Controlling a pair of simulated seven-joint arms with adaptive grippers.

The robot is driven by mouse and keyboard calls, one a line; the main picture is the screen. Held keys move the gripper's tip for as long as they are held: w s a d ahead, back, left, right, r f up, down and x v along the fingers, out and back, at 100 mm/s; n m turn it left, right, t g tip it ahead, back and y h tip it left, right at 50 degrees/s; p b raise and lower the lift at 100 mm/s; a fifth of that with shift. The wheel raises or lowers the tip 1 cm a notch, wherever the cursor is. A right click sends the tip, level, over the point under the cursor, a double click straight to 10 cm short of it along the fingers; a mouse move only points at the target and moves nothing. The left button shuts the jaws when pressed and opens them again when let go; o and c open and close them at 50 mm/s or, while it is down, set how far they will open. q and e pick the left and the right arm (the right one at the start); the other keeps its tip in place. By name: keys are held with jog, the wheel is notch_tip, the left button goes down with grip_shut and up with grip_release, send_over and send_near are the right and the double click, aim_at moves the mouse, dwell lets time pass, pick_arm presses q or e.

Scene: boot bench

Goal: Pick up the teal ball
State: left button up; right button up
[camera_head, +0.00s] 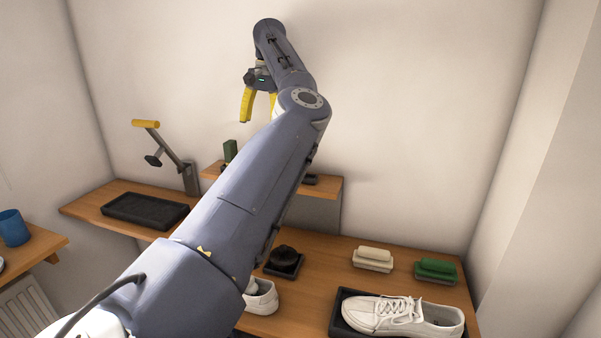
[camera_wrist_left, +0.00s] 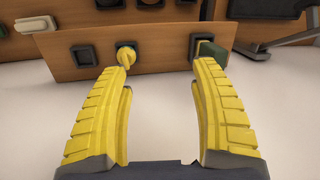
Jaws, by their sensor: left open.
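I cannot make out a teal ball in either view. My left gripper (camera_head: 259,108) is raised in front of the back wall, above the small raised shelf (camera_head: 328,188). Its yellow fingers are apart with nothing between them, as the left wrist view also shows (camera_wrist_left: 164,66). That view looks onto a wooden shelf (camera_wrist_left: 160,75), with a small yellow item (camera_wrist_left: 126,56) on a dark holder beyond the left finger. A dark green block (camera_wrist_left: 211,50) is beyond the right finger. My left arm hides part of the bench and shelf. My right gripper is not in view.
The bench holds a black tray (camera_head: 146,209), a lever stand with a yellow handle (camera_head: 146,124), a dark round item (camera_head: 284,255), a cream brush (camera_head: 373,256), a green brush (camera_head: 436,268) and a white shoe (camera_head: 390,313). A blue cup (camera_head: 13,227) stands at left.

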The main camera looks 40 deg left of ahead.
pick_arm(q)
jog(key=w+d+t+h, duration=0.1)
jog(key=w+d+t, duration=0.1)
jog(key=w+d, duration=0.2)
notch_tip(320, 180, down, 15)
jog(key=shift+a+f, duration=0.15)
jog(key=shift+f, duration=0.05)
dwell(0.7)
jog(key=shift+c, duration=0.3)
jog(key=c, duration=1.2)
jog(key=shift+r, duration=0.2)
